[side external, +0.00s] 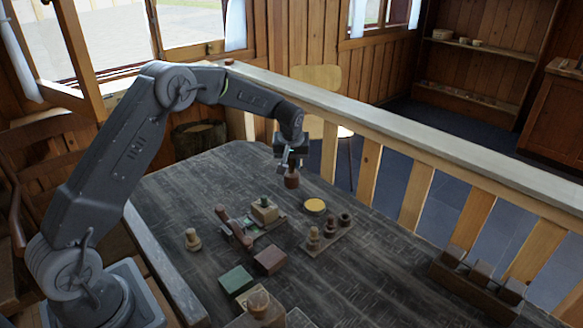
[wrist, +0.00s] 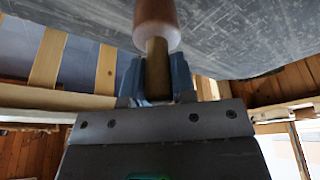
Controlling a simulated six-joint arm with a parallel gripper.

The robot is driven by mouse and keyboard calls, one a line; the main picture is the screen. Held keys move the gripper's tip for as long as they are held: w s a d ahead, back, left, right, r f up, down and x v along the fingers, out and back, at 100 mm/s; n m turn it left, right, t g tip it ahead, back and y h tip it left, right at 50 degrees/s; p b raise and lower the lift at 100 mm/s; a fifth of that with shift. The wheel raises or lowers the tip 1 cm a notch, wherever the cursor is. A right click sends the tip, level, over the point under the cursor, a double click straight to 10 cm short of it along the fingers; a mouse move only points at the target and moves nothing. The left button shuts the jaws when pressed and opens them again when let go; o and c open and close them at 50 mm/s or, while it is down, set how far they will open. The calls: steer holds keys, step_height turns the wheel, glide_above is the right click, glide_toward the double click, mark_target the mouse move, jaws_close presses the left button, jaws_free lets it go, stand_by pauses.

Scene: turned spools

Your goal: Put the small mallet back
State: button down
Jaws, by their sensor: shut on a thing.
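My gripper (side external: 290,160) is above the far part of the dark table, shut on the small mallet (side external: 292,181). The mallet has a reddish-brown round head and hangs head down, roughly upright, apparently clear of the table. In the wrist view, the blue fingers of my gripper (wrist: 157,78) close on both sides of its tan handle (wrist: 157,60). The brown head (wrist: 156,20), with a pale end face, lies beyond the fingertips and is cut off by the frame's top edge. The handle's other end is hidden by my gripper.
A yellow disc (side external: 315,206) and a board with several turned pieces (side external: 328,238) lie in front. Nearby are a fixture with a brown bar (side external: 234,226), a turned piece (side external: 193,239), a green block (side external: 236,280) and a brown block (side external: 270,260). A slotted wooden rack (side external: 462,288) stands right.

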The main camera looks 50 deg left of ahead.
steer(key=shift+f, duration=1.1)
steer(key=shift+f, duration=0.15)
steer(key=c, duration=0.9)
jaws_free()
steer(key=shift+c, duration=0.2)
